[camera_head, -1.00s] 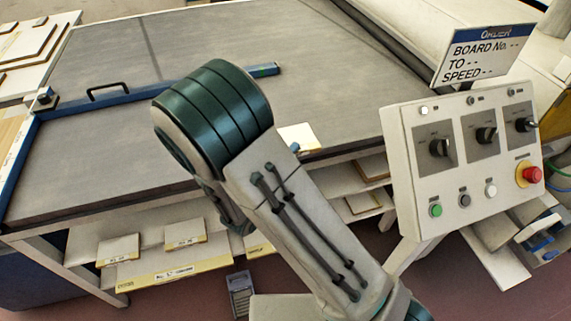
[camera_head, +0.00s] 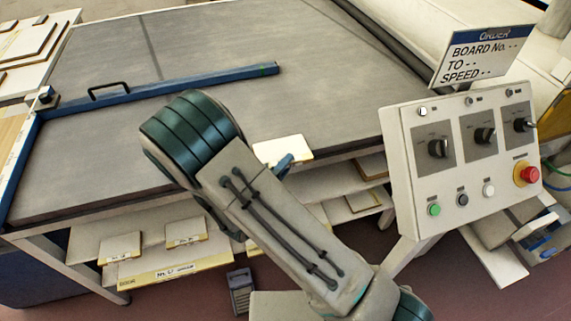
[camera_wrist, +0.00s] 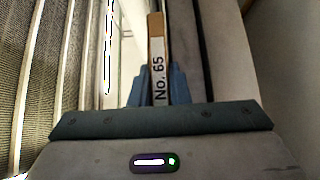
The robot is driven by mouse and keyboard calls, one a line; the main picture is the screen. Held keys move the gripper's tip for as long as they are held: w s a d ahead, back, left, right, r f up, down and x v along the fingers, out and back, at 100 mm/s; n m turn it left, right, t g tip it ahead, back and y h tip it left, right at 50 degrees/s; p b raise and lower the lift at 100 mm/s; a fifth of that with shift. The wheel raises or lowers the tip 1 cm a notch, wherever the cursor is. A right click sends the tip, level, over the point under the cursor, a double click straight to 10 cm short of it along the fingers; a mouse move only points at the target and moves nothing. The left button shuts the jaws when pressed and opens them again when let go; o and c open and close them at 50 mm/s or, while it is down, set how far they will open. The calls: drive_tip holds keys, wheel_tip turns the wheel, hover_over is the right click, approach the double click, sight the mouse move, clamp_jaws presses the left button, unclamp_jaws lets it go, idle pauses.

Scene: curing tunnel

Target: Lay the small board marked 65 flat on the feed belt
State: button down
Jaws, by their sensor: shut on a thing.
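The small board (camera_wrist: 157,60) shows edge-on in the wrist view, with "No. 65" on its edge label. My gripper (camera_wrist: 158,88) is shut on it, one blue finger on each side. In the head view the pale face of the board (camera_head: 284,150) shows at the front edge of the grey feed belt (camera_head: 330,80). A blue finger of my gripper (camera_head: 285,163) shows beside it; my arm hides the rest. I cannot tell whether the board touches the belt.
A blue bar with a black handle (camera_head: 175,83) lies across the belt. A control panel (camera_head: 465,155) with knobs and a red button stands at the right, under an order sign (camera_head: 482,56). Boards (camera_head: 186,233) lie on shelves below. The belt's right part is clear.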

drive_tip(key=shift+f, duration=0.2)
drive_tip(key=c, duration=1.4)
unclamp_jaws()
drive_tip(key=shift+o, duration=0.2)
drive_tip(key=shift+r, duration=0.1)
